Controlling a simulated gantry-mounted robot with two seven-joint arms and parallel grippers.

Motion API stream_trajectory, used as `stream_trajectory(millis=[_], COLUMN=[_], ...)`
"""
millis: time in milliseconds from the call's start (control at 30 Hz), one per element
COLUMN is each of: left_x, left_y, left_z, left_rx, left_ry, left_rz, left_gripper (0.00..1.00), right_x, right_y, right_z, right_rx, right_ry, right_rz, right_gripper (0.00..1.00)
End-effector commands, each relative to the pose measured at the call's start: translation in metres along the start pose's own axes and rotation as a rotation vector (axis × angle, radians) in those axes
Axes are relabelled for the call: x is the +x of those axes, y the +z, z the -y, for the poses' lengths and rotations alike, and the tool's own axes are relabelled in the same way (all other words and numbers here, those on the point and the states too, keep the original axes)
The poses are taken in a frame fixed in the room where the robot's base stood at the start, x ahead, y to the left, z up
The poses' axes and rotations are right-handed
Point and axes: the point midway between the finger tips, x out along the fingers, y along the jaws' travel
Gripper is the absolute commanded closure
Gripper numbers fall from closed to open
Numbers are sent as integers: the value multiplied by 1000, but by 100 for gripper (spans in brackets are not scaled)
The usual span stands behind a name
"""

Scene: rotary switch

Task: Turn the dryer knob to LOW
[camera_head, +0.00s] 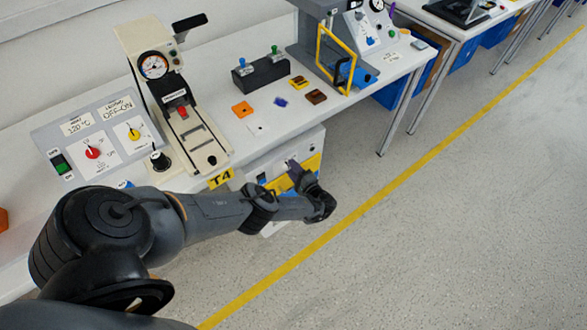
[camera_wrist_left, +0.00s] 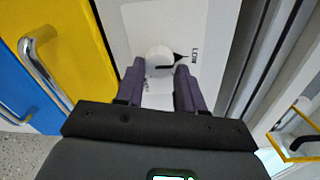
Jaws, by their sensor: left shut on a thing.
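The dryer knob (camera_wrist_left: 159,55) is a round white knob with a black pointer on a pale panel in the left wrist view. Its pointer is toward the right of that view, at the printed LOW label (camera_wrist_left: 195,52). My left gripper (camera_wrist_left: 160,68) has its two purple-grey fingers on either side of the knob, shut on it. In the head view my left gripper (camera_head: 293,166) is at the front of the white cabinet (camera_head: 250,172) under the table edge; the knob is hidden there. My right gripper is in neither view.
Yellow and blue panels with a metal handle (camera_wrist_left: 40,62) lie left of the knob panel in the wrist view. The white workbench (camera_head: 225,85) above carries a press (camera_head: 180,105) and a control box (camera_head: 95,130). The floor to the right is clear.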

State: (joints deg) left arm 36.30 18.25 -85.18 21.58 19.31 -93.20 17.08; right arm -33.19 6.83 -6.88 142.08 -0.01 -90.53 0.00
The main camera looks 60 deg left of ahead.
Motion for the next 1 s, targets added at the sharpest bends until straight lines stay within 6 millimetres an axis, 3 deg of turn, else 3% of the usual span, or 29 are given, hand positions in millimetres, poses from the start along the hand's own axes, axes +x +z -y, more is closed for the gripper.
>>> stream_trajectory(millis=[300,767,800,900,1000], left_x=[2,3,3,3,2], left_y=[4,5,5,5,4], left_z=[3,4,4,3,2], left_rx=[-97,-106,-106,-104,-102], left_ry=[-12,-13,-13,-12,-11], left_rz=[15,15,15,14,11], left_gripper=[93,93,56,42,42], right_x=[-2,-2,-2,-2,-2], right_y=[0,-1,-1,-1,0], right_z=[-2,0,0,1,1], right_rx=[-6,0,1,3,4], right_ry=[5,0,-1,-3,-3], right_rz=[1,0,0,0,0], right_gripper=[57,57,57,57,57])
